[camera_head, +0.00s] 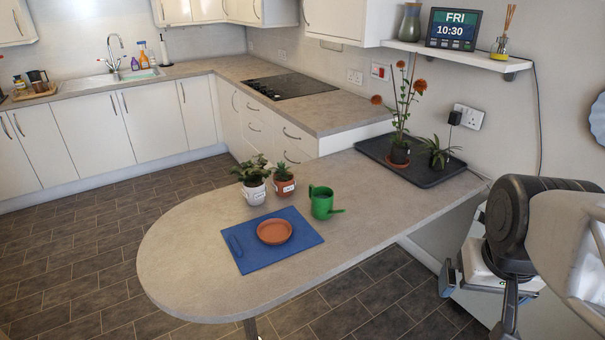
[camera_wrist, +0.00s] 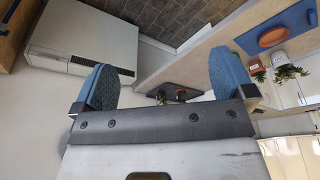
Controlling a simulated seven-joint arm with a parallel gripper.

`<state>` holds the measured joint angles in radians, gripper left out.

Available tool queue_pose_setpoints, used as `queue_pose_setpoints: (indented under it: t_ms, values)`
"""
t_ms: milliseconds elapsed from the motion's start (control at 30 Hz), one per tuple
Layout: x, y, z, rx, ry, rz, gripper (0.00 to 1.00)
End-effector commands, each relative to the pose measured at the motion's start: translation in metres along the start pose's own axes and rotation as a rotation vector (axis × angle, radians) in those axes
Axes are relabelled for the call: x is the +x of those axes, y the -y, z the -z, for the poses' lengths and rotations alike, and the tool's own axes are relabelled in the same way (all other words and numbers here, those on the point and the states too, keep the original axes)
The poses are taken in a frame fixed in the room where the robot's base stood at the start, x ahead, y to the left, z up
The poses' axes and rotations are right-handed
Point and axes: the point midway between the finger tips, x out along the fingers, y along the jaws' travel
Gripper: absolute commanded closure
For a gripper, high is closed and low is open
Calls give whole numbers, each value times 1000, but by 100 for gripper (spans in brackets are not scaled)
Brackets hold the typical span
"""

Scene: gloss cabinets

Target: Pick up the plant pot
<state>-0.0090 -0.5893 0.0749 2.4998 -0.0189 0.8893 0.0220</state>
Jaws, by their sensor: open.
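Several potted plants are candidates for the plant pot, and I cannot tell which one is meant. A white pot (camera_head: 254,194) with leafy green growth and a label stands on the peninsula counter, with a smaller labelled terracotta pot (camera_head: 284,187) beside it. On the black tray (camera_head: 432,178) stand a pot with tall orange flowers (camera_head: 400,153) and a spiky plant (camera_head: 438,157) in a dark pot. In the wrist view my gripper (camera_wrist: 165,82) is open and empty, its blue fingers wide apart. The white pot (camera_wrist: 279,58) and terracotta pot (camera_wrist: 257,73) appear far off at right there.
A blue board (camera_head: 245,255) carries a terracotta saucer (camera_head: 274,231); a green watering can (camera_head: 322,203) stands close by. A shelf (camera_head: 458,53) with a clock hangs above the tray. The rounded counter end (camera_head: 180,265) is clear. My arm is at right, off the counter.

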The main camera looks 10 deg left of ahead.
Motion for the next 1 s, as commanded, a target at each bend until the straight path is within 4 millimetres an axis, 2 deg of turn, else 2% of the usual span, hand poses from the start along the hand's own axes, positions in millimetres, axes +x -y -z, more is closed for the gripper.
queue_pose_setpoints:
  t_ms: [567,1000]
  values:
    - [28,37,150,-86,-169,8,0]
    - [67,87,262,-155,-307,34,0]
